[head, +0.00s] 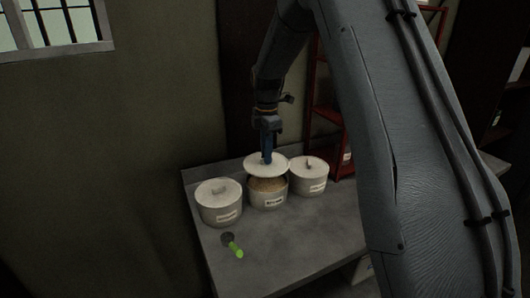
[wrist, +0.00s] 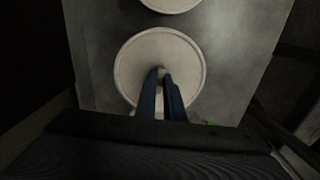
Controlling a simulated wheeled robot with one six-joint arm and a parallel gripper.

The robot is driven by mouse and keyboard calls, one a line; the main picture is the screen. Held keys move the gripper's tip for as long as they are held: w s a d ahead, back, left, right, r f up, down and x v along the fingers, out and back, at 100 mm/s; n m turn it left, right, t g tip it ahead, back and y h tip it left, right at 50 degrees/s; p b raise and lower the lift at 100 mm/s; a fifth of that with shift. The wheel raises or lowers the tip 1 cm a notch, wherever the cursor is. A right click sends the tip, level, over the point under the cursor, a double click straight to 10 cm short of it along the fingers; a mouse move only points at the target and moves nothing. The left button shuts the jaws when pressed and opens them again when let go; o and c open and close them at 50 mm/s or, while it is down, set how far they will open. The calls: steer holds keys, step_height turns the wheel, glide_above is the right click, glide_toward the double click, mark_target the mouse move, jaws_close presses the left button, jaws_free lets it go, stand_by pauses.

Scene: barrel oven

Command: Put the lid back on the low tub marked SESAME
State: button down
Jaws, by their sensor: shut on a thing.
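My gripper (head: 267,158) is shut on the knob of a round white lid (head: 265,167). In the wrist view the blue fingers (wrist: 161,100) close on the knob at the middle of the lid (wrist: 140,62), which hides the tub below.
A lidded white tub (head: 219,206) stands to the left and another lidded tub (head: 308,178) to the right, both close by. A green-handled tool (head: 235,248) lies on the grey counter (head: 292,240) in front. A red shelf (head: 328,125) stands behind on the right. The front counter is mostly clear.

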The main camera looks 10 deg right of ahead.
steer(key=shift+d+f+b, duration=0.1)
steer(key=shift+f+b, duration=1.3)
steer(key=shift+f, duration=1.5)
steer(key=shift+f+p, duration=0.2)
steer(key=shift+p, duration=0.3)
stand_by(0.6)
steer(key=c, duration=1.3)
jaws_free()
steer(key=shift+r+p, duration=2.05)
steer(key=shift+r, duration=1.5)
